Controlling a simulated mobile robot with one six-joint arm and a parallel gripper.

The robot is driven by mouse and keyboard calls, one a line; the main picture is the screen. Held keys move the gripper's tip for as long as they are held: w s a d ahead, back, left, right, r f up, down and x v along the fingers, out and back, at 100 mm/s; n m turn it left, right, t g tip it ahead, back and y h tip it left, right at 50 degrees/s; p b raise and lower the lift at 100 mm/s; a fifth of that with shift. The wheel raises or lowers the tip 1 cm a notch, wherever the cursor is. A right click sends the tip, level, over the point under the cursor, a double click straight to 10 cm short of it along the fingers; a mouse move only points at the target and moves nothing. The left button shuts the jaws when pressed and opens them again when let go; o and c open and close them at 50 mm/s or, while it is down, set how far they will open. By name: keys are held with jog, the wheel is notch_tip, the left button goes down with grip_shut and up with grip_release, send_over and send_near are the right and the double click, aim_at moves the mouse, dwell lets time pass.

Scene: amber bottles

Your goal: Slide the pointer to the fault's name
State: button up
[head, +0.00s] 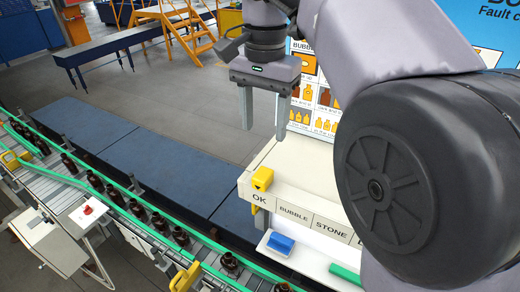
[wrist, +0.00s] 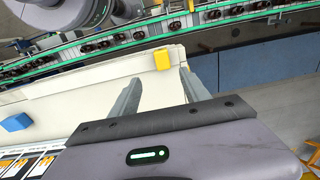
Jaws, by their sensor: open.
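The pointer is a small yellow block (head: 262,178) at the left end of a cream ledge (head: 285,193), above the label OK (head: 258,197). Labels BUBBLE (head: 293,214) and STONE (head: 330,228) follow to its right, and further labels are hidden by my arm. My gripper (head: 265,121) is open and empty, pointing down above and behind the ledge, apart from the pointer. In the wrist view the pointer (wrist: 162,60) shows at the ledge's end, beyond and between my open fingers (wrist: 155,85).
A fault chart (head: 318,105) stands behind the ledge, partly hidden by my arm. A blue block (head: 281,243) lies on the lower white surface, with a green piece (head: 345,273) nearby. A conveyor (head: 140,212) carries several amber bottles at left.

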aim_at(263, 174)
jog(key=f+b, duration=0.1)
jog(key=f, duration=0.2)
jog(key=w+f, duration=0.1)
jog(key=f, duration=0.3)
jog(key=f+b, duration=0.1)
jog(key=f, duration=0.3)
jog(key=shift+w+a+f+b, duration=0.1)
jog(key=shift+w+f+b, duration=0.05)
jog(key=shift+w+b, duration=0.15)
jog(key=f, duration=0.1)
jog(key=s+f, duration=0.1)
jog(key=f, duration=0.1)
jog(key=shift+s, duration=0.25)
jog(key=shift+w+f+b, duration=0.3)
jog(key=shift+w+f, duration=0.05)
jog(key=shift+w, duration=0.15)
jog(key=shift+s, duration=0.1)
jog(key=shift+s+r, duration=0.1)
jog(key=shift+s, duration=0.05)
jog(key=c, duration=0.3)
grip_shut()
